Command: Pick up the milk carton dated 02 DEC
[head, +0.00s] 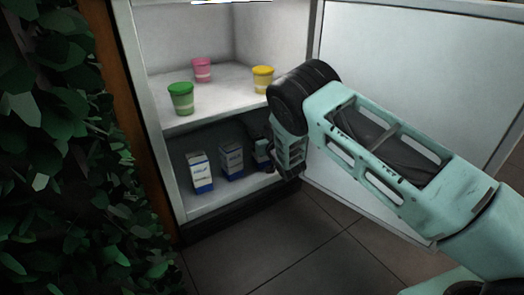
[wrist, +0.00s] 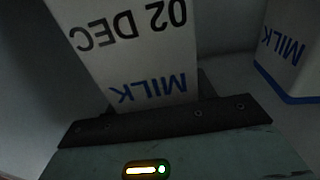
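The milk carton marked 02 DEC (wrist: 130,45) is white with blue MILK lettering and appears upside down, very close, in the wrist view. In the head view, a carton (head: 261,153) at the right end of the lower shelf stands beside my gripper (head: 268,148), partly hidden by it; its date cannot be read there. In the wrist view, the dark bar of my gripper crosses just in front of the carton's MILK lettering. Both fingertips are not clearly visible, so I cannot tell whether they are closed on it.
Two other milk cartons stand left on the lower shelf, one at the front (head: 200,172) and one in the middle (head: 232,160). Green (head: 181,99), pink (head: 202,70) and yellow (head: 263,80) tubs stand on the shelf above. The open fridge door (head: 420,70) is at right, leafy foliage (head: 45,150) at left.

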